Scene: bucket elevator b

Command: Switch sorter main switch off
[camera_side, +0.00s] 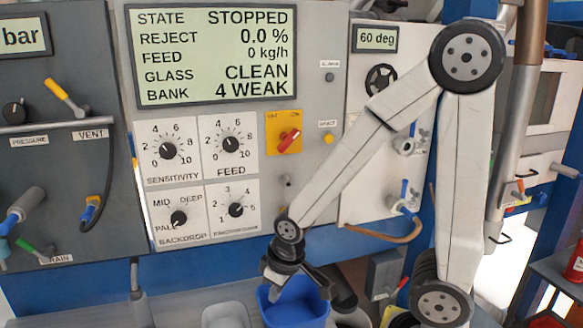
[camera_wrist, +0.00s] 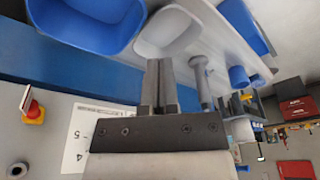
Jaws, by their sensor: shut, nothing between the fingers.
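The main switch (camera_side: 288,140) is a red rotary handle on a yellow plate on the grey panel, right of the dials. Its handle slants up to the right, toward the right-hand label, which is hard to read. In the wrist view a red and yellow switch (camera_wrist: 34,108) shows at the left edge. My gripper (camera_side: 273,288) is well below the switch, low in front of the panel by the blue bin, and apart from the switch. In the wrist view its two fingers (camera_wrist: 160,82) are together with nothing between them.
The display (camera_side: 212,52) reads STOPPED. Dials such as the feed dial (camera_side: 231,144) are left of the switch, and a yellow button (camera_side: 328,138) is right of it. A blue bin (camera_side: 298,305) and a pale bin (camera_side: 226,315) stand below. My arm crosses the panel's right side.

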